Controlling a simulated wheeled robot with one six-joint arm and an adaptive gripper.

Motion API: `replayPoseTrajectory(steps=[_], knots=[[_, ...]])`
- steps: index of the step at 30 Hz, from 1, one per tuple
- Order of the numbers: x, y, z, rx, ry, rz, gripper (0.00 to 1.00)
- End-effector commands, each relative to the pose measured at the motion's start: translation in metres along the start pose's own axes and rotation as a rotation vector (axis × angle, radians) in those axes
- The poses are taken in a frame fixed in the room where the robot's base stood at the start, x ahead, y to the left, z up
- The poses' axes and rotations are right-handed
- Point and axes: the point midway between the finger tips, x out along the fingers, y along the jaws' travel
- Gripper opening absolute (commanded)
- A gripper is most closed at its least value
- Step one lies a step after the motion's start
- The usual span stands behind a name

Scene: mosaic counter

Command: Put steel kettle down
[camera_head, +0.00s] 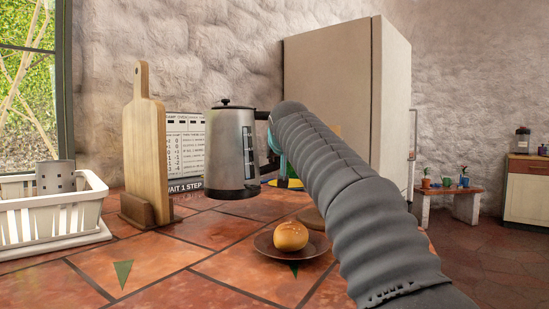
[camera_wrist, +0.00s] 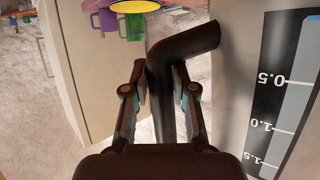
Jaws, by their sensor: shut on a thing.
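The steel kettle (camera_head: 229,150) has a grey body, a black lid and base, and a level window on its side. It is upright in the head view, with its base seeming to hang a little above the tiled counter (camera_head: 215,230). My gripper (camera_wrist: 160,85) is shut on the kettle's black handle (camera_wrist: 185,45) in the wrist view. The kettle's marked window (camera_wrist: 285,95) shows at the right there. In the head view my arm hides most of the gripper and part of the handle.
A bun (camera_head: 291,236) on a brown plate (camera_head: 262,246) sits in front of the kettle. A wooden cutting board (camera_head: 145,150) stands left of it, with a white dish rack (camera_head: 60,222) farther left. Bare tiles lie between the board and plate. A printed sign (camera_head: 186,145) stands behind.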

Motion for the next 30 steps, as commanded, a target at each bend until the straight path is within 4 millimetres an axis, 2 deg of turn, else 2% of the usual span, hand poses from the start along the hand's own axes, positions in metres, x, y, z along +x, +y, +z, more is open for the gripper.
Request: replayPoseTrajectory(steps=[5,15,24,25,27,28,30], knots=[[0.001,0.002,0.005,0.006,0.01,0.0,0.0],[0.015,0.004,0.039,0.005,0.009,0.003,0.0],[0.016,0.004,0.041,0.006,0.01,0.002,0.0],[0.019,0.004,0.046,0.002,0.0,0.004,0.28],[0.019,0.004,0.046,0.002,0.0,0.004,0.46],[0.019,0.004,0.046,0.002,0.0,0.004,0.51],[0.019,0.004,0.046,0.002,0.0,0.004,0.51]])
